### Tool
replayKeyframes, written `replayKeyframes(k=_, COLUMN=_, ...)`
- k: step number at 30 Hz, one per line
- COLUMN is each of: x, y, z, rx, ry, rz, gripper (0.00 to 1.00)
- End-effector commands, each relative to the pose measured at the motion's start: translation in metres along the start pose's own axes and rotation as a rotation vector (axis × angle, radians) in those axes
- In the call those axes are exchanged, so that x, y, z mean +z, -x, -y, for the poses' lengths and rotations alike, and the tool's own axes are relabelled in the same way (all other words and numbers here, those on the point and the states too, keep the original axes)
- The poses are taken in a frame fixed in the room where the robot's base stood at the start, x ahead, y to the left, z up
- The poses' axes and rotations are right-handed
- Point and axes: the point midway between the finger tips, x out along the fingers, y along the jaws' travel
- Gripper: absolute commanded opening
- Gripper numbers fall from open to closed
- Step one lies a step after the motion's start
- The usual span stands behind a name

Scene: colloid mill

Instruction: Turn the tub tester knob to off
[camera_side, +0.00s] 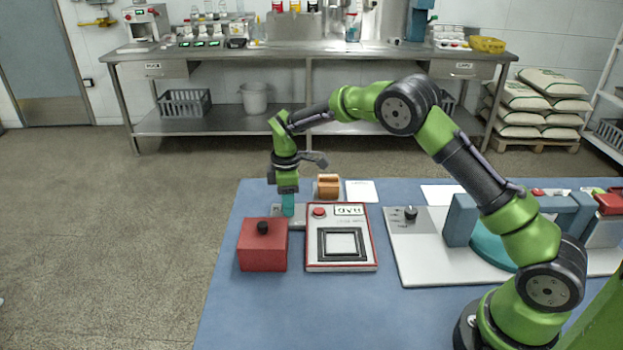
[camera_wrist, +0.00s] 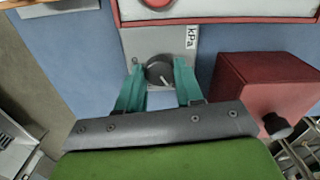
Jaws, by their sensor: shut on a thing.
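The knob (camera_wrist: 159,72) is dark and round with a pale pointer line that slants toward the lower right in the wrist view. It sits on a light grey panel (camera_wrist: 180,45) marked "kPa", next to the red-edged white tester (camera_side: 366,258), which has a red button and a small display. My gripper (camera_side: 288,207) points straight down over this panel. Its teal fingers stand on either side of the knob in the wrist view (camera_wrist: 158,82), shut on it. In the side view the fingers hide the knob.
A red box (camera_side: 262,252) with a black knob stands close beside the panel. An orange-brown block (camera_side: 328,185) and white paper (camera_side: 361,191) lie behind the tester. Another dark knob (camera_side: 410,213) is on a grey plate to the right. The blue table's (camera_side: 285,310) front is clear.

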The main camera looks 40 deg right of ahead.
Motion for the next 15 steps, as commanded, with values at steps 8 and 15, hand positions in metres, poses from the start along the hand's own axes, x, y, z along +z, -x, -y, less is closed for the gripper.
replayKeyframes(k=8, x=-0.0001, y=0.0005, z=-0.0001, rx=0.0, ry=-0.018, rz=0.0, gripper=0.05)
replayKeyframes(k=15, x=-0.0001, y=0.0007, z=-0.0001, rx=0.001, ry=-0.125, rz=0.0, gripper=0.05)
